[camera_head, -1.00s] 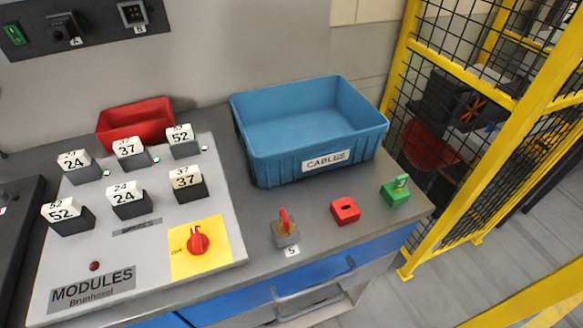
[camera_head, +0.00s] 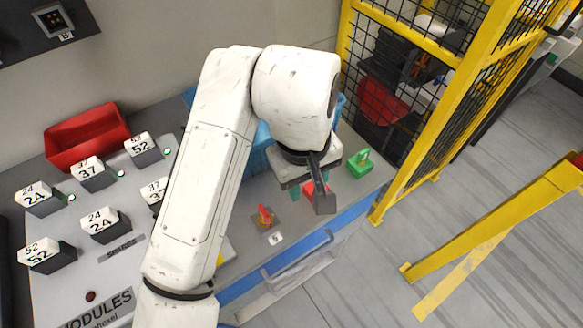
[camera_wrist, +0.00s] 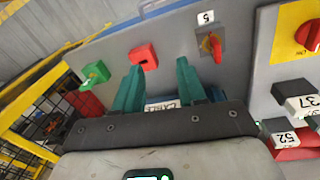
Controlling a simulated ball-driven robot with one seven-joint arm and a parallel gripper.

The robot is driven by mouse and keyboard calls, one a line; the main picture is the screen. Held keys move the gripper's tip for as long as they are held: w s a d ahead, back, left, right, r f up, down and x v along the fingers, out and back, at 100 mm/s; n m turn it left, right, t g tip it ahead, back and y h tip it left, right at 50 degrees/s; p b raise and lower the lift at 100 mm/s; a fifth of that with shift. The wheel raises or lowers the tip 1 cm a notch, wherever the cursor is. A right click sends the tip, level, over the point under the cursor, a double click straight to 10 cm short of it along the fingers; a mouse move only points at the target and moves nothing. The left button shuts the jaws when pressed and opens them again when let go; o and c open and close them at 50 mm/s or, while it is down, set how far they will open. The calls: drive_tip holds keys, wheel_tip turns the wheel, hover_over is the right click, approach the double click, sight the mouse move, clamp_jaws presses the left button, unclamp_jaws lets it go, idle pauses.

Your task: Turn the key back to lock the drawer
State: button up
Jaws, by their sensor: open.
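A red-orange key (camera_head: 264,214) stands in a small grey lock block by the label 5, near the front edge of the worktop. In the wrist view the red key (camera_wrist: 213,44) shows to the right of my fingers, apart from them. My gripper (camera_head: 309,191) is open above the worktop, to the right of this key, over a red slotted block (camera_head: 309,188) that it partly hides. In the wrist view my two teal fingers (camera_wrist: 160,68) are apart, with nothing between them. The blue drawer front (camera_head: 338,229) runs below the worktop edge.
A green block with a green key (camera_head: 360,162) stands at the worktop's right end. My arm hides most of the blue bin (camera_head: 256,160). The module panel (camera_head: 120,270) lies left, with a red bin (camera_head: 85,140) behind. Yellow fencing (camera_head: 400,165) stands right.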

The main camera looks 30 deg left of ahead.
wheel_tip(320, 180, up, 2)
drive_tip(key=n+g, duration=0.1)
drive_tip(key=n, duration=0.1)
hover_over(263, 210)
drive_tip(key=shift+r, duration=0.1)
drive_tip(key=shift+s+f, duration=0.1)
drive_tip(key=shift+f, duration=0.1)
wheel_tip(263, 210, down, 10)
drive_tip(key=shift+f, duration=0.15)
clamp_jaws()
drive_tip(key=shift+n+p, duration=1.6)
drive_tip(key=shift+p, duration=0.75)
